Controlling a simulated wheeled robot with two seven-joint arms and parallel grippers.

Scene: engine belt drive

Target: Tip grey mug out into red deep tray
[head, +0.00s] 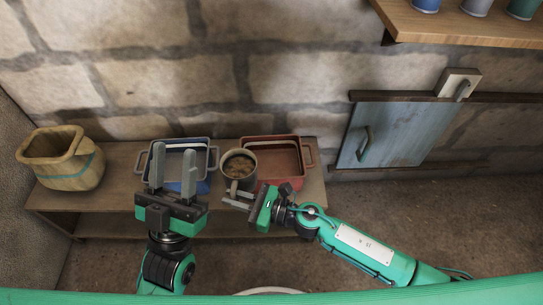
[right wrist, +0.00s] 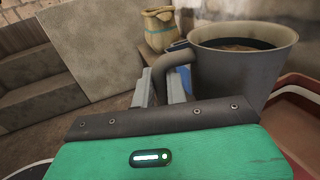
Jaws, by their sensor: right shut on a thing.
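The grey mug (head: 239,166) is upright, with brown contents showing inside. It stands between the blue tray and the red deep tray (head: 279,158), close to the red tray's left side. I cannot tell whether the mug touches the bench. My right gripper (head: 237,199) is shut on the mug's handle, from the front. The right wrist view shows the mug (right wrist: 240,72) large, with its curved handle between the fingers (right wrist: 160,86). The visible inside of the red tray looks empty. My left gripper (head: 173,158) is open and empty, in front of the blue tray.
The blue tray (head: 203,188) is left of the mug, partly hidden by my left gripper. A tan pot (head: 62,167) stands at the bench's left end. The wooden bench (head: 115,207) is clear between them. A shelf (head: 470,27) with several cans and a blue cabinet door (head: 385,133) are right.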

